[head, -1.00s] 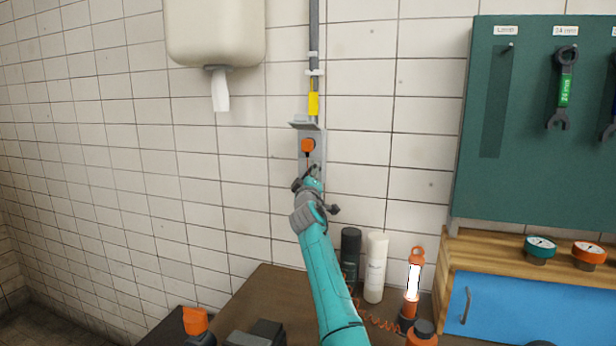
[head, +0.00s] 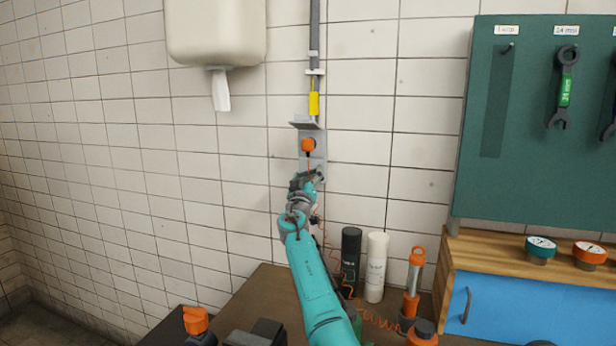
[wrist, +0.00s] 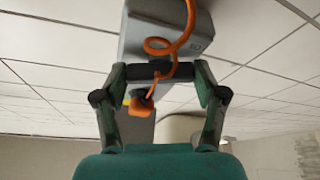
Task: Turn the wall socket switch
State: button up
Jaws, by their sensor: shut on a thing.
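The grey wall socket (head: 318,170) is mounted on the tiled wall, below a grey conduit. An orange plug (head: 307,145) sits at its upper part; it also shows in the wrist view (wrist: 141,107) with its orange cord. My gripper (head: 306,181) is at the lower part of the socket and covers the switch in the head view. In the wrist view my gripper (wrist: 158,73) has its fingers on both sides of a dark bar, the switch handle (wrist: 146,74), and is shut on it. The handle lies roughly crosswise in that view. The orange cord hangs in front of it.
A black can (head: 351,255) and a white can (head: 376,267) stand on the brown bench right of my arm. A dispenser (head: 215,35) hangs upper left. A green tool board (head: 490,140) is at right.

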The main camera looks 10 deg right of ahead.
jog(key=shift+m+g+h, duration=0.35)
jog(key=shift+m+h, duration=0.45)
jog(key=shift+m, duration=0.75)
jog(key=shift+m+g+h, duration=0.35)
jog(key=shift+m+h, duration=0.45)
jog(key=shift+m, duration=0.75)
jog(key=shift+f, duration=0.1)
jog(key=o, duration=1.1)
jog(key=shift+w, duration=0.1)
jog(key=shift+o, duration=0.2)
jog(key=shift+a, duration=0.1)
jog(key=v, duration=0.7)
jog(key=shift+a+f, duration=0.1)
jog(key=shift+f, duration=0.05)
jog(key=shift+s, duration=0.3)
